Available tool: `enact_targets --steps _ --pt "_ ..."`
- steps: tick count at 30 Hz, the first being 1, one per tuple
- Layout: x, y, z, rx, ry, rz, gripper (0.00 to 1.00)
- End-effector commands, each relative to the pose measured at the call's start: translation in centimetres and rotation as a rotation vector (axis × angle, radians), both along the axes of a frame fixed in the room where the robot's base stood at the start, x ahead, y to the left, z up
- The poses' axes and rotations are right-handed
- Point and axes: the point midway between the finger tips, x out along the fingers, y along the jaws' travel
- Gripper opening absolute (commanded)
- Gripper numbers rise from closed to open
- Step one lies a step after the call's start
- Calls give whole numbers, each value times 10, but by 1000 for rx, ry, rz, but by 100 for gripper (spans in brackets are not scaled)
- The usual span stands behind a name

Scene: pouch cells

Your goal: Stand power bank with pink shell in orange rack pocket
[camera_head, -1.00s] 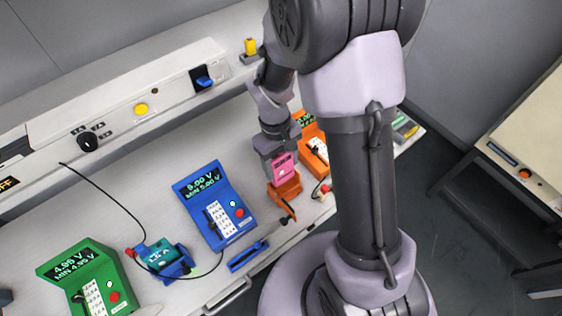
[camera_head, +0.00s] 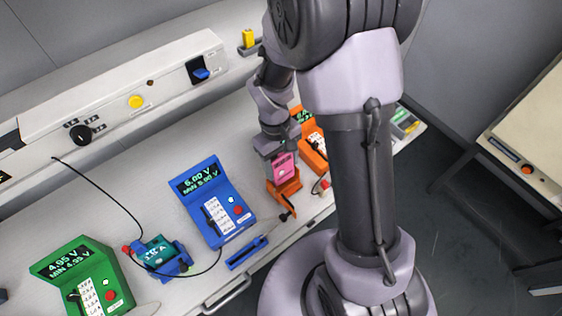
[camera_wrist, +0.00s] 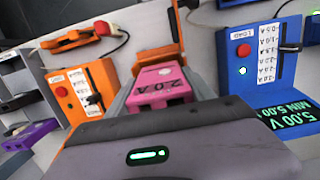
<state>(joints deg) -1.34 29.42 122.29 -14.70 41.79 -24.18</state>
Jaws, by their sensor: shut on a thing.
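The power bank with the pink shell (camera_head: 284,167) is upright in my gripper (camera_head: 280,160), above or at the orange rack pocket (camera_head: 285,188). In the head view the bank's lower end meets the rack's top. I cannot tell how deep it is in the pocket. My gripper is shut on the bank.
An orange tester (camera_head: 316,143) stands behind the rack. A blue tester (camera_head: 212,205) is to the left, with a teal power bank (camera_head: 155,252) in a blue rack further left. A green tester (camera_head: 88,275) is at the far left. A black cable crosses the bench.

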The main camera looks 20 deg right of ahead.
Motion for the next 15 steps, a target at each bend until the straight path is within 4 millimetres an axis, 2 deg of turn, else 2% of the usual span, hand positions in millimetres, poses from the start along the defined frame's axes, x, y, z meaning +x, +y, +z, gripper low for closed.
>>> enact_targets --steps 15 --pt "-2 0 -12 0 0 0 20"
